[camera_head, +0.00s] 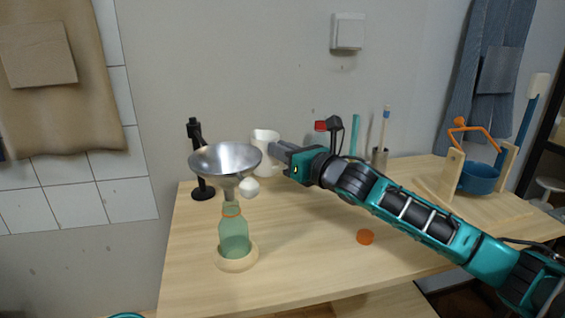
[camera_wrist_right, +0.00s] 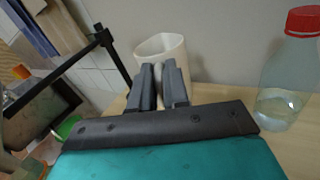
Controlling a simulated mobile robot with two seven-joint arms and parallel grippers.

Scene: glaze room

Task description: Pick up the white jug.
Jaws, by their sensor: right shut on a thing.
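The white jug (camera_head: 264,140) is at the back of the wooden table in the head view, partly hidden by the funnel. My right gripper (camera_head: 281,151) reaches it from the right and is shut on it. In the right wrist view the jug (camera_wrist_right: 160,45) stands upright with its open rim up, just beyond my closed fingers (camera_wrist_right: 164,75). The fingers hide its near side, seemingly at the handle. I cannot tell whether its base touches the table. My left gripper is not in view.
A metal funnel (camera_head: 225,158) sits above a green bottle (camera_head: 234,236) on a round base, close left of the jug. A black stand (camera_head: 203,190) is behind it. A clear bottle (camera_wrist_right: 285,90) with a red cap is right of my gripper.

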